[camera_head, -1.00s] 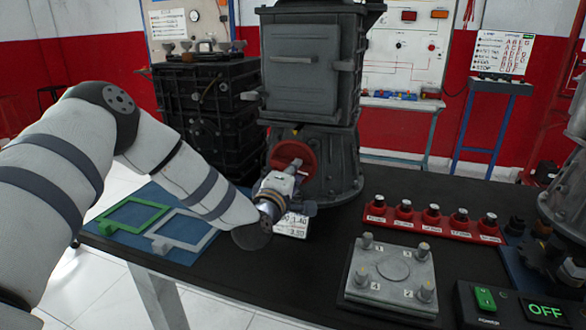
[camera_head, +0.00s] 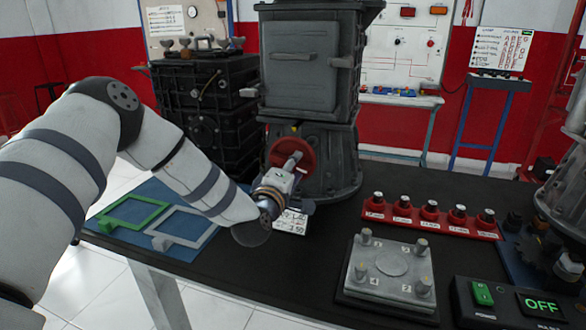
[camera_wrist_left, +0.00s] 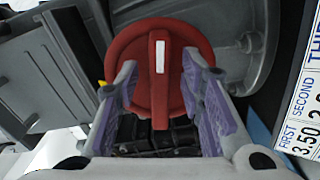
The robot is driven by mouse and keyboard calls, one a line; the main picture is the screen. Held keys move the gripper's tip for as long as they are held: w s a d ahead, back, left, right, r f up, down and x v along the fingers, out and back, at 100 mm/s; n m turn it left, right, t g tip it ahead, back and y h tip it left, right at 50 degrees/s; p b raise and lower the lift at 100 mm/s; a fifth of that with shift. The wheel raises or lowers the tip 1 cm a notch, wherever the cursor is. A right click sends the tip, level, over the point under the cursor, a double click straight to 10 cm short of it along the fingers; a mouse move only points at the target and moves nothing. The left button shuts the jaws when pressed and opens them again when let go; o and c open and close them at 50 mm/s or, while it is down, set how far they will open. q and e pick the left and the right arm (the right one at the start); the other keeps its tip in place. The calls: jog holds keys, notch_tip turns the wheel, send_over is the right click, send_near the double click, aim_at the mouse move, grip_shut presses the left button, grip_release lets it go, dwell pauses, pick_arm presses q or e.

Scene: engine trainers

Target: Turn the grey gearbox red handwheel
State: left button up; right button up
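The grey gearbox (camera_head: 296,88) stands upright on the dark bench in the head view, with the red handwheel (camera_head: 306,150) low on its front. In the left wrist view the red handwheel (camera_wrist_left: 160,42) is a round rim with an upright middle bar bearing a white mark. My left gripper (camera_head: 287,168) is at the handwheel. In the left wrist view its two fingers (camera_wrist_left: 160,88) are apart, one on each side of the bar, with gaps to the bar. The fingers partly cover the rim. My right gripper is not in view.
A black gearbox (camera_head: 200,112) stands behind on the left. Green (camera_head: 135,212) and grey (camera_head: 185,228) frames lie on a blue mat. A price-like number card (camera_head: 292,222) is beneath my left gripper. A red button strip (camera_head: 430,216) and a metal plate (camera_head: 390,268) are to the right.

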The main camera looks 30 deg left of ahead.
pick_arm(q)
jog(key=v, duration=1.2)
jog(key=shift+f, duration=0.15)
